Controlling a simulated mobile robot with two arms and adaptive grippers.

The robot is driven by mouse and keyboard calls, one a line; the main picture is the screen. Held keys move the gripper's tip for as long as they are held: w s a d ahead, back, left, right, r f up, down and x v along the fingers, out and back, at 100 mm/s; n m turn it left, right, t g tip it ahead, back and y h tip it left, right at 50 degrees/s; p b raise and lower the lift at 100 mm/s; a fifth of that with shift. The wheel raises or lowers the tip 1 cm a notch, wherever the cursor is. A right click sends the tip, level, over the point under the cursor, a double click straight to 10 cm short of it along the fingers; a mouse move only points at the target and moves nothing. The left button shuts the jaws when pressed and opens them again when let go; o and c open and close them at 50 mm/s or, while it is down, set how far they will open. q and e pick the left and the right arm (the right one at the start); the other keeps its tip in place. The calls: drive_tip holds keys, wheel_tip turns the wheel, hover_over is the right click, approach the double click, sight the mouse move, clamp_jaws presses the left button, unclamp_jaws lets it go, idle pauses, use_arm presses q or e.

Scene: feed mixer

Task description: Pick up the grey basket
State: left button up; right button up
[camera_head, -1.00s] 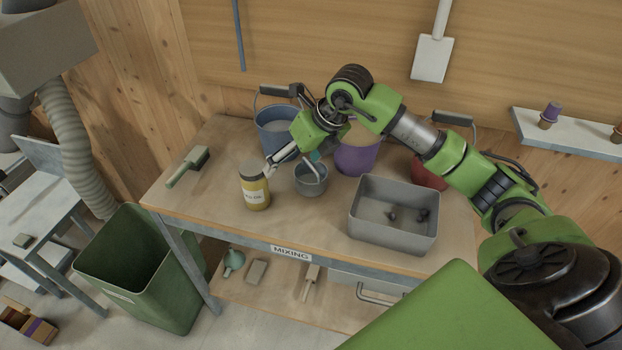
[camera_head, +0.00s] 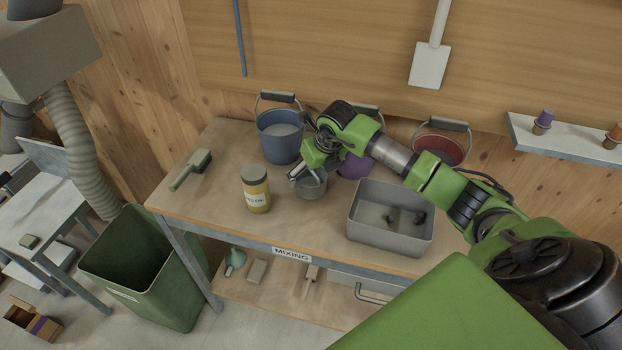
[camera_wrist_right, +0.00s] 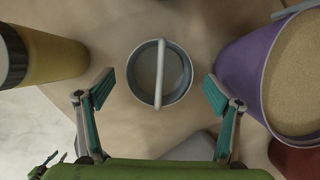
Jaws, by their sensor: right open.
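The small round grey basket (camera_head: 312,188) stands upright on the mixing table, with a thin bar handle across its top. In the right wrist view the basket (camera_wrist_right: 145,78) sits centred between the fingers, and its inside looks empty. My right gripper (camera_head: 304,172) is open over the basket, one teal-padded finger on each side, with a gap to the rim on both sides. In the head view the hand and fingers hide part of the basket's rim. My left gripper is not in view.
A yellow bottle (camera_head: 257,192) stands close left of the basket. Behind are a blue bucket (camera_head: 280,147) and a filled purple bucket (camera_wrist_right: 243,70), with a red bucket (camera_head: 441,151) farther right. A rectangular grey tub (camera_head: 388,239) stands at right. A brush (camera_head: 190,171) lies at left.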

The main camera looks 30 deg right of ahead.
sight(311, 179)
drive_tip(key=shift+x, duration=1.55)
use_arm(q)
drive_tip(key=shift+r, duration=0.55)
use_arm(e)
drive_tip(key=shift+r, duration=0.1)
drive_tip(key=shift+c, duration=0.4)
drive_tip(key=c, duration=1.3)
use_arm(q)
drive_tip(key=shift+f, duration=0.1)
